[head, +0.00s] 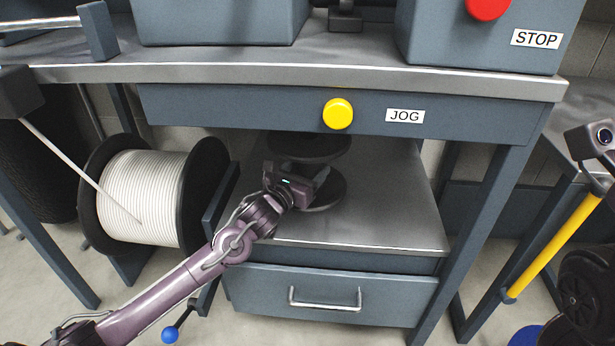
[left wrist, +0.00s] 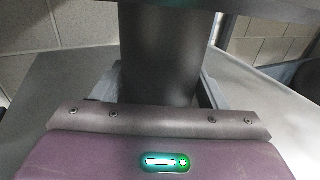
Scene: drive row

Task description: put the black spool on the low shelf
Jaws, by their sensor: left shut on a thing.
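The black spool (head: 325,192) stands upright over the low shelf (head: 390,215), under the bench top. Its upper and lower round flanges show in the head view. My left gripper (head: 308,182) reaches in from the front left between the flanges and is shut on the spool's hub. In the left wrist view the dark hub (left wrist: 160,55) rises between the fingers, with the upper flange along the top edge. I cannot tell whether the lower flange touches the shelf. My right gripper is not in view.
Above the shelf is a beam with a yellow button (head: 338,113) and a JOG label. A drawer (head: 320,295) sits below the shelf. A reel of white cable (head: 140,195) stands at the left. The shelf's right and front parts are clear. A bench leg (head: 480,230) bounds the right.

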